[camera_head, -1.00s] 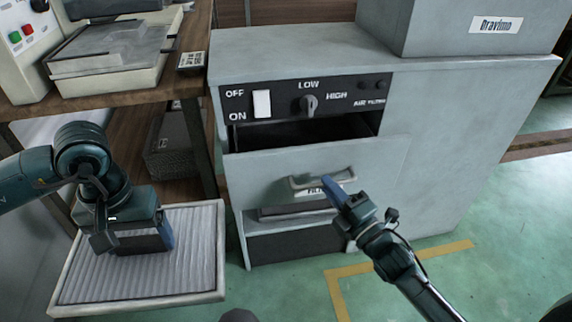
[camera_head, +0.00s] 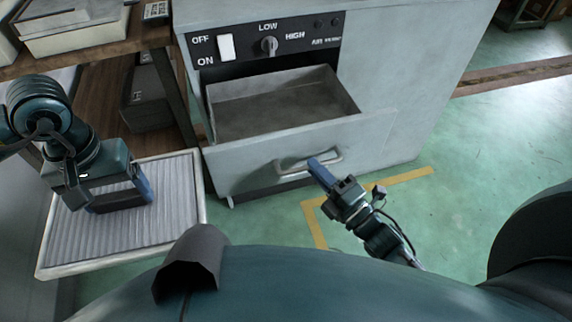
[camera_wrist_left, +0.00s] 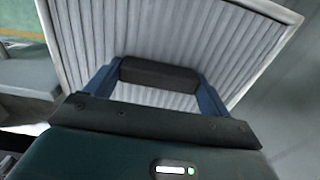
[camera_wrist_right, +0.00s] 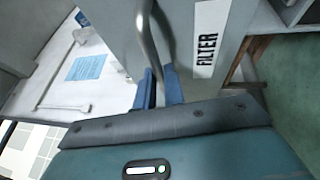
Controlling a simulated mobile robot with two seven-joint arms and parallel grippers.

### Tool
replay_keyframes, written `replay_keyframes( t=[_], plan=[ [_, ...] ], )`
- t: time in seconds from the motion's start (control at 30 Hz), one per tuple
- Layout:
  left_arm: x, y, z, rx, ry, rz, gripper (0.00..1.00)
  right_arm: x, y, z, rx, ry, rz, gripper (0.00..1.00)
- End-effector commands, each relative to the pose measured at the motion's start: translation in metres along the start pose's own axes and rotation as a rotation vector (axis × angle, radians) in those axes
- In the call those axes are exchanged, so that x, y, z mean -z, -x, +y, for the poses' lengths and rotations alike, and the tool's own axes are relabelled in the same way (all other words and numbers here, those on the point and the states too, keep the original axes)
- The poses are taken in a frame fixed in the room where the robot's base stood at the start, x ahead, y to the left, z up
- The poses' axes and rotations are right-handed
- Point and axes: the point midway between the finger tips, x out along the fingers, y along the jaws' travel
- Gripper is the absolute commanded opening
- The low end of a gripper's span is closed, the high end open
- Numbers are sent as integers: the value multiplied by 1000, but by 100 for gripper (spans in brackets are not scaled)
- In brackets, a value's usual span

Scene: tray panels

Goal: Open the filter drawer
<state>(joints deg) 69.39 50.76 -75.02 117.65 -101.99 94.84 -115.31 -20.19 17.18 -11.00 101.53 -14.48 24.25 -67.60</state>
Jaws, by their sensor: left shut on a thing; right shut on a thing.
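The filter drawer (camera_head: 310,143) is pulled well out of the grey cabinet, and its empty-looking inside shows from above. Its front carries a metal bar handle (camera_head: 292,170), which also shows in the right wrist view (camera_wrist_right: 150,35) beside a FILTER label (camera_wrist_right: 207,38). My right gripper (camera_head: 316,166) is shut on the drawer handle. My left gripper (camera_head: 118,190) is shut on the dark grip block of a pleated filter panel (camera_head: 75,235). The left wrist view shows the dark block (camera_wrist_left: 158,74) between the blue fingers and the panel's white pleats behind.
The cabinet's control panel (camera_head: 265,42) has a switch and a knob above the drawer. A wooden shelf (camera_head: 95,50) with equipment stands at the left, close to my left arm. Green floor with yellow tape (camera_head: 318,225) lies clear at the right.

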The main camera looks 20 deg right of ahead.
Motion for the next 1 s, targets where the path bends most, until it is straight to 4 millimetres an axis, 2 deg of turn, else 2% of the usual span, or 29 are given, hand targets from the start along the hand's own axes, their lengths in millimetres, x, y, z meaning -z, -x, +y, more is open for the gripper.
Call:
replay_keyframes(
  t=[0.13,0.17,0.4,0.63,0.77,0.87,1.0],
  plan=[
    [0,0,0,0,0,1,53,0,0,0,1,-1,0,0],
    [0,0,0,0,0,1,53,0,0,0,1,-1,0,12],
    [0,0,0,0,0,1,53,0,0,0,1,-1,0,32],
    [0,0,0,0,0,1,53,0,0,0,1,0,0,33],
    [0,1,0,0,0,1,53,0,8,0,3,-1,-1,33],
    [0,3,0,0,0,1,53,0,24,-1,5,-1,-1,33],
    [0,5,0,0,0,1,53,0,54,-1,8,-2,-1,33]
  ],
)
